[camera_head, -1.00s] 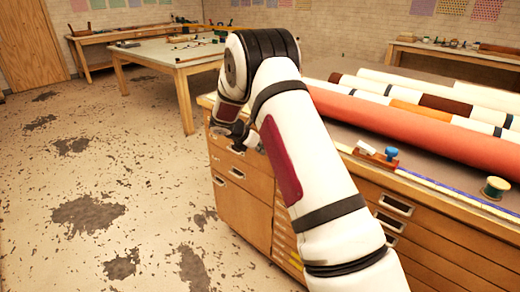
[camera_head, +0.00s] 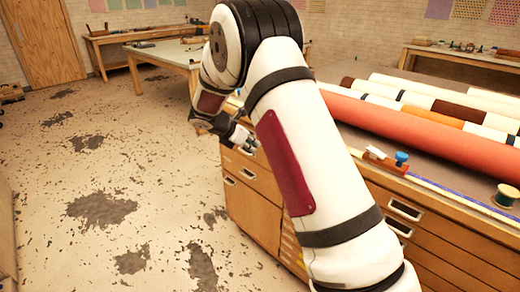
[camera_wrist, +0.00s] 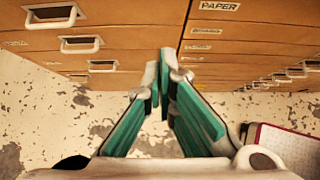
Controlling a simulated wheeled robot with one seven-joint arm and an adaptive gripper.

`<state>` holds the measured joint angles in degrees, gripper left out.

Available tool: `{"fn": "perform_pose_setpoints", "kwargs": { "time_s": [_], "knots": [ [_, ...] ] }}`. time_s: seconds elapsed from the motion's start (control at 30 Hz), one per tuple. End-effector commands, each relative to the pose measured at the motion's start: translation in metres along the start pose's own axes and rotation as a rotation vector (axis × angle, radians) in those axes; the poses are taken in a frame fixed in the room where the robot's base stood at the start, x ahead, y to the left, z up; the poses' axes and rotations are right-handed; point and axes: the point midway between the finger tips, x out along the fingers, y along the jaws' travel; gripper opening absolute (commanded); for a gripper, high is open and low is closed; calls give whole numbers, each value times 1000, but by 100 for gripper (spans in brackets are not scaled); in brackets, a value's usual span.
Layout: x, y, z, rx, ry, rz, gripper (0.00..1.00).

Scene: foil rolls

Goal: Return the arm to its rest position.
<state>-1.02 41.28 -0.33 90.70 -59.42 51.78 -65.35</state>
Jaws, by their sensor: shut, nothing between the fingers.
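My arm is folded in the middle of the head view, its elbow high and its forearm hanging down on the far side. My gripper (camera_head: 240,134) hangs in front of the drawer cabinet's left end, partly hidden behind the arm. In the wrist view my gripper (camera_wrist: 160,88) shows its green-padded fingers drawn together at the tips, with nothing between them. Beyond the fingertips are the wooden drawer fronts (camera_wrist: 120,38) and the floor.
A table (camera_head: 160,52) stands behind on the left. The speckled floor (camera_head: 60,165) at left is open.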

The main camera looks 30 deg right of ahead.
Motion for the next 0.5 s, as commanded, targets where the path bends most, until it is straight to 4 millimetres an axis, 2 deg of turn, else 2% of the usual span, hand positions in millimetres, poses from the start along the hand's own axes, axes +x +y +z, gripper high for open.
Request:
{"fn": "perform_pose_setpoints", "kwargs": {
  "time_s": [0.1,0.37,0.47,0.5],
  "knots": [
    [-9,0,0,1,0,-1,0],
    [-17,-3,3,17,5,-1,0],
    [-35,-15,13,86,23,-2,0],
    [-47,-23,20,132,34,-2,0]
  ]
}}
